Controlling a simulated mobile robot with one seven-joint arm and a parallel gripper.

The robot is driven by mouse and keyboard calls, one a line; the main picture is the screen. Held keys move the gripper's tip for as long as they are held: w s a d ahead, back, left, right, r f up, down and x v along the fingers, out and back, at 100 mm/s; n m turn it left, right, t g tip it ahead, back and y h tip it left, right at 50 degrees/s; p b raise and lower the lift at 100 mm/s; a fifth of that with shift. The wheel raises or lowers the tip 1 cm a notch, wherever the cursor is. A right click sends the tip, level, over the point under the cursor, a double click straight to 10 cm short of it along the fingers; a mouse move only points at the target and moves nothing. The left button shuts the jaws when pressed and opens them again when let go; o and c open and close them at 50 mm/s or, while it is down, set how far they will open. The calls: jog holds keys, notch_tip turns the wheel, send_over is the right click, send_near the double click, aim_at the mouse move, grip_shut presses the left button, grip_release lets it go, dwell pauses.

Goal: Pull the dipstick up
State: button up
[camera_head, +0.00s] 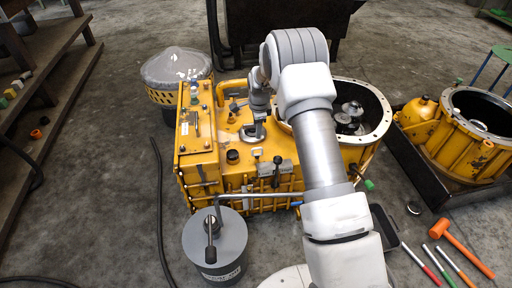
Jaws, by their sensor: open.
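The yellow transmission housing (215,165) stands on the floor in the middle of the head camera view. My white and grey arm reaches over it from the lower right. My gripper (253,132) points down at the top of the housing, left of the large round opening (376,96). It is open, and the fingertips are small in the picture. I cannot pick out the dipstick for sure; it may be hidden at or behind my gripper. I cannot tell whether the fingertips touch anything.
A grey canister (215,250) with a lever stands in front. A clear-covered round part (178,66) is behind left. A second yellow housing (450,150) sits in a dark tray at right. An orange hammer (462,248) and other tools lie lower right. Wooden shelves (50,75) stand at left.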

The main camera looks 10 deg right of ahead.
jog(key=b, duration=0.3)
send_over(256, 157)
notch_tip(256, 157, down, 11)
jog(key=shift+f, duration=0.1)
grip_shut()
dwell(1.2)
